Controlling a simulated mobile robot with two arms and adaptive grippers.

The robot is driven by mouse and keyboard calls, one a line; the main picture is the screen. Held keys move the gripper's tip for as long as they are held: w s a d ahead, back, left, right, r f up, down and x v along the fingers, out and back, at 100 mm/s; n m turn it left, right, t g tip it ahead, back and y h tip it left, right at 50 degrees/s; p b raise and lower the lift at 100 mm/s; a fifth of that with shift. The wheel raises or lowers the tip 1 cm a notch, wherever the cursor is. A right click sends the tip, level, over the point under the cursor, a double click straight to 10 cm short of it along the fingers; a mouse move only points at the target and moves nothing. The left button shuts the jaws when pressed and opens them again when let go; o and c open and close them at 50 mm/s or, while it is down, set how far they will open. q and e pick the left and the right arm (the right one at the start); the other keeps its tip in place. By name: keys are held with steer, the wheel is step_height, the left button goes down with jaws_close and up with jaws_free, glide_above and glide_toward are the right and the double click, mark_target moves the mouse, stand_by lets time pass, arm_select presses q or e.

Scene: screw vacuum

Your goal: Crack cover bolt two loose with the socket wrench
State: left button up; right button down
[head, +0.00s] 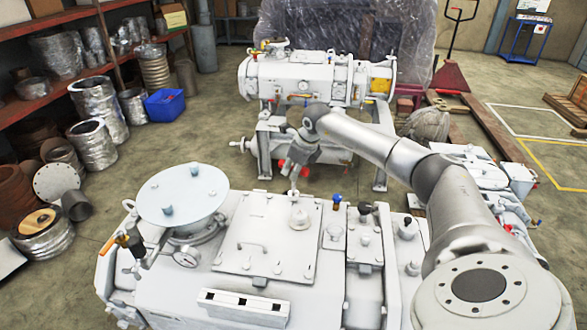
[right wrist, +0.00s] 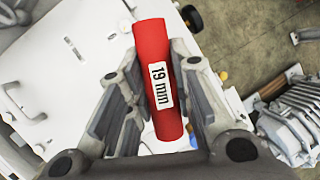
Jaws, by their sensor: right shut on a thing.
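My right gripper (head: 295,168) hangs over the far edge of the white machine in the head view. It is shut on the red handle of the socket wrench, labelled "19 mm" (right wrist: 160,85), which lies between its fingers in the right wrist view. In the head view only small bits of red show beside the gripper. The flat square cover (head: 257,262) lies on the machine top, with small bolts around its rim. I cannot tell which is bolt two, or whether the socket sits on a bolt. My left gripper is not in view.
A round plate (head: 183,190) on a flange and a pressure gauge (head: 187,257) stand left of the cover. A white slotted block (head: 244,306) is in front. Valves and knobs (head: 364,209) rise on the right. A second machine (head: 310,78) stands behind.

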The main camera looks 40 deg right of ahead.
steer(key=shift+f+b, duration=0.45)
steer(key=shift+f, duration=0.15)
stand_by(0.3)
steer(key=shift+n, duration=0.4)
steer(key=shift+n+y+b, duration=0.6)
steer(key=shift+n+b, duration=0.1)
steer(key=shift+n, duration=0.2)
steer(key=shift+n+g+y+b, duration=0.3)
steer(key=shift+n+y+b, duration=0.6)
steer(key=shift+n, duration=1.1)
steer(key=shift+n+g+y+b, duration=0.5)
steer(key=shift+n+b, duration=0.6)
steer(key=shift+n, duration=1)
steer(key=shift+n+g+y+b, duration=0.35)
steer(key=shift+n+b, duration=0.35)
steer(key=shift+n, duration=0.3)
steer(key=shift+r, duration=0.1)
